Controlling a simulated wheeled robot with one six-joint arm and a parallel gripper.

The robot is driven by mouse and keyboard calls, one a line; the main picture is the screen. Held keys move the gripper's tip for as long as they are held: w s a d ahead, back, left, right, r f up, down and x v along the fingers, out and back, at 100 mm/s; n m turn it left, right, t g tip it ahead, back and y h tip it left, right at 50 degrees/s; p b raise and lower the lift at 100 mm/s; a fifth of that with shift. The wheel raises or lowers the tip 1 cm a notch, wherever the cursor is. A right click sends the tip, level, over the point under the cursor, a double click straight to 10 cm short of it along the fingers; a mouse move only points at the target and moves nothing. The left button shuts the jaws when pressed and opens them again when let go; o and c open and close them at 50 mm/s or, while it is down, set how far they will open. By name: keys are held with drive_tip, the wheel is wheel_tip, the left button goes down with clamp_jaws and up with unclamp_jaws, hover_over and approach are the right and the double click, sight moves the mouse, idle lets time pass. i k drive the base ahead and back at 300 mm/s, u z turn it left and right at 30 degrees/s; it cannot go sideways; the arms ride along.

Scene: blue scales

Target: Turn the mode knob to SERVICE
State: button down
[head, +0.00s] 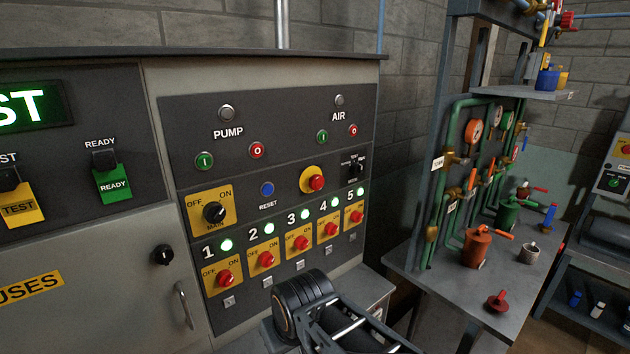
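The grey cabinet with the dark control panel (340,112) fills the left and middle of the head view. A small black knob (356,172) with tiny white labels around it sits at the panel's right side, right of the red emergency button (317,182). It looks like the mode knob. Its labels are too small to read surely, so I cannot tell its setting. A green display (22,108) at the far left shows the letters "ST", cut off by the picture edge. Part of my arm shows at the bottom middle, below the panel. My gripper is not in view.
A black door knob (163,255) is lower left. A bench (505,325) with pipes and valves stands to the right.

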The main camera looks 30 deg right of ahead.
sight(356, 169)
drive_tip(key=z, duration=0.45)
drive_tip(key=k, duration=0.55)
drive_tip(key=z, duration=0.95)
drive_tip(key=i, duration=0.55)
drive_tip(key=u, duration=0.2)
